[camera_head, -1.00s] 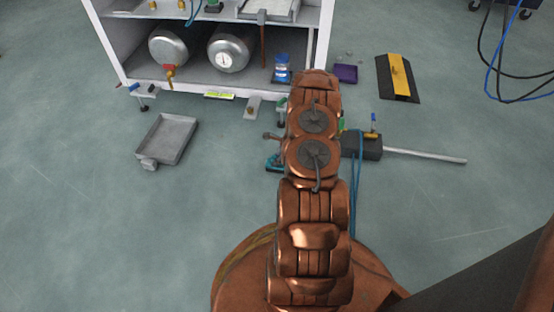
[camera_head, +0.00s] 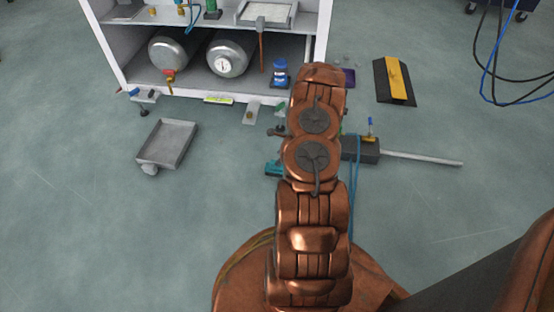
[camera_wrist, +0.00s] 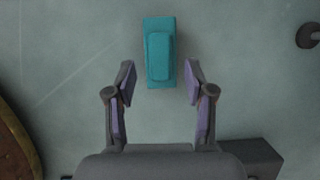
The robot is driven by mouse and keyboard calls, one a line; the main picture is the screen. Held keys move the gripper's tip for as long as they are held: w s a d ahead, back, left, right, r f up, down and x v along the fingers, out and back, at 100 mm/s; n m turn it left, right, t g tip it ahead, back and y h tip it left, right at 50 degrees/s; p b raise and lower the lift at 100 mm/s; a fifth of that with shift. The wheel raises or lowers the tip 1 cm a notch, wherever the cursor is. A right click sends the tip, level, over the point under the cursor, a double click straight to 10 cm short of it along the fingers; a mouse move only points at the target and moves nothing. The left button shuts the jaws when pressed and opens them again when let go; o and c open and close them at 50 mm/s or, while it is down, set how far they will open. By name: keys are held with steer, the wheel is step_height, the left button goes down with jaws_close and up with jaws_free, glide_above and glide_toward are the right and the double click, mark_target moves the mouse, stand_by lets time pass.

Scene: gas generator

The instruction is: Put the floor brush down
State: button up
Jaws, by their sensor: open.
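A teal block with a raised oblong top, apparently the floor brush (camera_wrist: 160,55), lies on the grey floor in the wrist view. In the head view only a teal edge of it (camera_head: 273,168) shows left of my arm. My gripper (camera_wrist: 159,85) is open in the wrist view, with its purple-padded fingers apart. The teal block is centred at and beyond the fingertips, with a gap on each side, and nothing is held. My arm hides the gripper in the head view.
A dark box (camera_head: 361,150) with a long grey rod lies right of my arm. A grey dustpan-like tray (camera_head: 169,144) lies at left. A white cabinet (camera_head: 322,40) with tanks stands ahead. A black-yellow ramp (camera_head: 395,80) lies at back right.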

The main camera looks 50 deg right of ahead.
steer(key=p+v, duration=0.2)
steer(key=v, duration=0.4)
steer(key=w+a+r+n+g+y, duration=0.1)
steer(key=w+a+r+n, duration=0.1)
steer(key=a+r+n, duration=0.7)
steer(key=w+a+r+n+g+y, duration=0.1)
steer(key=w+a+r+n, duration=0.15)
steer(key=a+r, duration=1.15)
steer(key=s+a+r+n+g, duration=0.3)
steer(key=s+a+r+n, duration=0.6)
steer(key=a, duration=0.3)
steer(key=s+a+r+n+h, duration=0.1)
steer(key=s+r+n, duration=0.1)
steer(key=s, duration=0.5)
steer(key=s+a+r+n+g+h, duration=0.1)
steer(key=s+a+r+n+h, duration=0.1)
steer(key=s, duration=0.6)
steer(key=s+a+r+n+g+h, duration=0.1)
steer(key=s+r+n, duration=0.3)
steer(key=s, duration=0.4)
steer(key=shift+a+r+n+h, duration=0.25)
steer(key=shift+a+n+h, duration=0.1)
steer(key=shift+a, duration=0.1)
